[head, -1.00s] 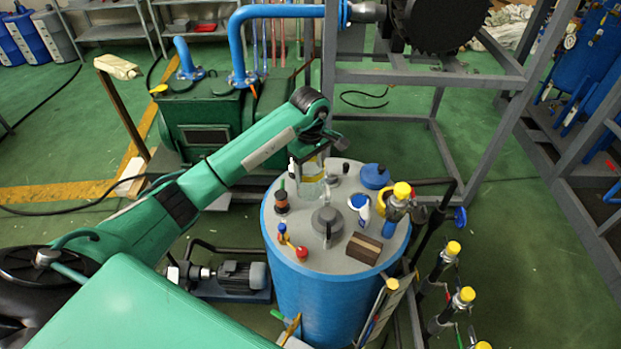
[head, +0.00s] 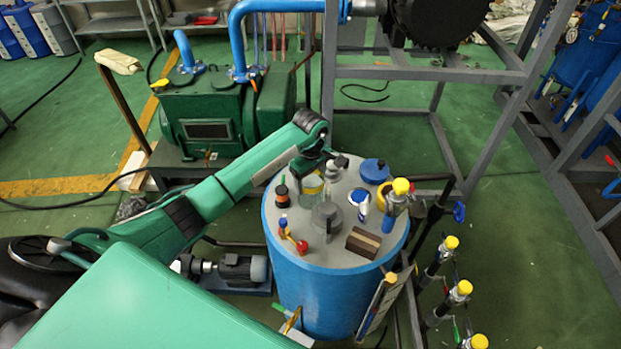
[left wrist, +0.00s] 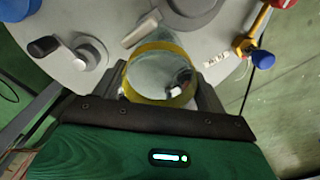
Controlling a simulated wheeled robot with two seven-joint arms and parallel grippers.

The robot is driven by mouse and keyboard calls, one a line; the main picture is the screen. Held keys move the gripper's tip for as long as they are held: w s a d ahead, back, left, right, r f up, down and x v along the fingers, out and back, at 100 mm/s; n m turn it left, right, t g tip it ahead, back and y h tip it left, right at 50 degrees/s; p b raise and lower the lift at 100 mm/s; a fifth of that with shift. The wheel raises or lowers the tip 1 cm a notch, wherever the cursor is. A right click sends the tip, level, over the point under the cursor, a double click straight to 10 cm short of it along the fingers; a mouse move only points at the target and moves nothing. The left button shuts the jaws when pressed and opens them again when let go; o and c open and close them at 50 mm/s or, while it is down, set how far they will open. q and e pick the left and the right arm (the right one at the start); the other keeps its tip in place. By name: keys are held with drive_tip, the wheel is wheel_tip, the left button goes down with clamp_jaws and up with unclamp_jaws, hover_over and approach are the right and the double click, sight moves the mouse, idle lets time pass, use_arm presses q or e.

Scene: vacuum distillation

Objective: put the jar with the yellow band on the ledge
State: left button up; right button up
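The jar with the yellow band (head: 311,186) is clear glass and stands upright, at or close above the grey top (head: 335,256) of the blue drum. My left gripper (head: 314,168) reaches it from behind and above. In the left wrist view, the jar (left wrist: 160,76) sits between the two fingers of the left gripper (left wrist: 163,92), which close against both its sides. The yellow band shows as a ring. I cannot tell whether the jar's base touches the surface. No separate ledge can be made out for certain. My right gripper is out of view.
Close around the jar stand a black and orange spool (head: 281,190), a grey domed piece (head: 326,216) and a blue lid (head: 374,170). A white bottle (head: 364,207), a brown block (head: 363,243) and a red-knobbed part (head: 301,246) crowd the top. A grey frame (head: 430,75) rises behind.

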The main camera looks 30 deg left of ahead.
use_arm(q)
drive_tip(key=shift+o, duration=0.6)
